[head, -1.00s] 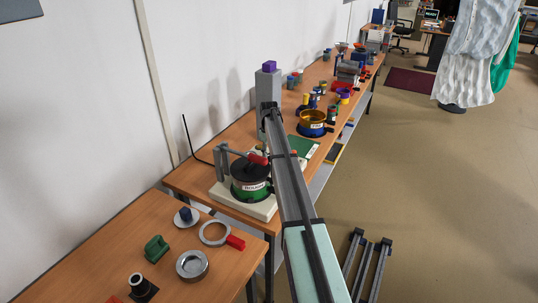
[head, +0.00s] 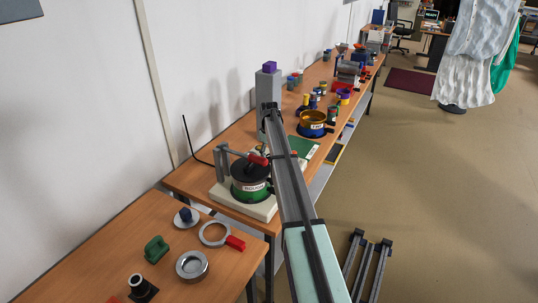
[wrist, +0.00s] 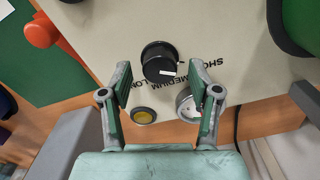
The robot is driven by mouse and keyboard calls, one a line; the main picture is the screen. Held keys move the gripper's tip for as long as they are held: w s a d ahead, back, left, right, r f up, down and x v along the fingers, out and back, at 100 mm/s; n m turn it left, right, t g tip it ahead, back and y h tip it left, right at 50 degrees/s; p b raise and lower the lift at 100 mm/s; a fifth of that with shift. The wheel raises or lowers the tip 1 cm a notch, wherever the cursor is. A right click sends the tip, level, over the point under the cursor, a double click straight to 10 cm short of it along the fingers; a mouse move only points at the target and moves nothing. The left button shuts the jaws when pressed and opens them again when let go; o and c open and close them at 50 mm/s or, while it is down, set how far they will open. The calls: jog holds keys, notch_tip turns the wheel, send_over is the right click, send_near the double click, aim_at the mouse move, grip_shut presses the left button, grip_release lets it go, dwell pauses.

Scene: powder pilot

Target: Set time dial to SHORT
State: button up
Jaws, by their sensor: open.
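The time dial (wrist: 158,62) is a round black knob on a pale panel in the wrist view, with a white mark on its lower right edge. The mark faces the MEDIUM lettering. The labels read upside down: SHORT (wrist: 207,70), partly covered by a finger, is right of the dial, and LONG is lower left, also partly covered. My gripper (wrist: 160,78) is open, with one fingertip on each side just below the dial and gaps on both sides. In the head view my arm hides the dial and my fingers.
A yellow button (wrist: 143,116) and a round gauge (wrist: 187,106) lie on the panel between my fingers. A red-orange handle (wrist: 40,31) is at upper left, a green rounded part (wrist: 303,27) at upper right. The head view shows a black-lidded green pot (head: 249,183) beside my arm.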

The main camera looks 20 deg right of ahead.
notch_tip(320, 180, up, 12)
dwell(0.5)
jog(key=shift+f, duration=0.1)
